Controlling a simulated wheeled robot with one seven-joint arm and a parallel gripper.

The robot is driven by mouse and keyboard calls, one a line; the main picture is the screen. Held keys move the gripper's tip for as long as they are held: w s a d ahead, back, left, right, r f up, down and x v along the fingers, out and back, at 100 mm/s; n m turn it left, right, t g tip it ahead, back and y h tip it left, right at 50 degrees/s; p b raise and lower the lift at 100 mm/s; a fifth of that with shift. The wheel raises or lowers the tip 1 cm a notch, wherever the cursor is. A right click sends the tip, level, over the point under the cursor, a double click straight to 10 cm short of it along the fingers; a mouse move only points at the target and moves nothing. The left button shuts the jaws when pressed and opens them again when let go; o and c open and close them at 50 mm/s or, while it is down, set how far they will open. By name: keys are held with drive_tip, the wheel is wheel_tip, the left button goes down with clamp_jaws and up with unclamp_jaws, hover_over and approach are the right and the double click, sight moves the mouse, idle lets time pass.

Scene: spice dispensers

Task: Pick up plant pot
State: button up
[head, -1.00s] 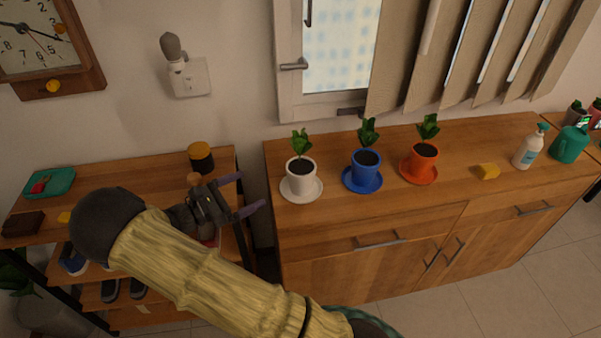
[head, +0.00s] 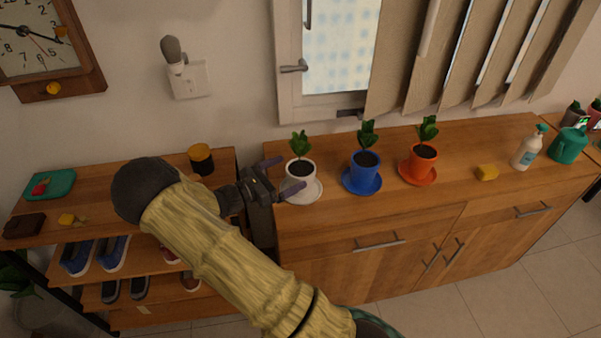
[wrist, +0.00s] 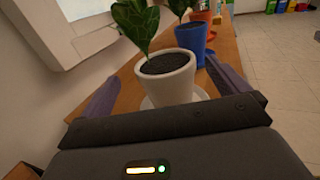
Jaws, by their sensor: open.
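Three potted plants stand in a row on the wooden cabinet: a white pot (head: 300,172) on a white saucer (head: 316,190), a blue pot (head: 365,167) on a blue saucer, and an orange pot (head: 423,160) on an orange saucer. My gripper (head: 282,176) is open at the white pot's left side, one finger towards the wall and one towards the front. In the wrist view the white pot (wrist: 166,82) lies ahead between the two open fingers, with no clear contact. The blue pot (wrist: 190,40) is behind it. The white pot's lower part is partly hidden by my gripper.
A yellow sponge (head: 487,173), a white spray bottle (head: 528,148) and a green watering can (head: 568,146) stand farther right on the cabinet (head: 400,205). The window and blinds are behind.

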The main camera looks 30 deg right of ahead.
sight(302, 140)
drive_tip(key=shift+d+p, duration=0.3)
drive_tip(key=shift+d, duration=2.3)
drive_tip(key=c, duration=1.4)
drive_tip(key=shift+r, duration=0.1)
drive_tip(key=shift+c, duration=0.2)
wheel_tip(302, 140, up, 10)
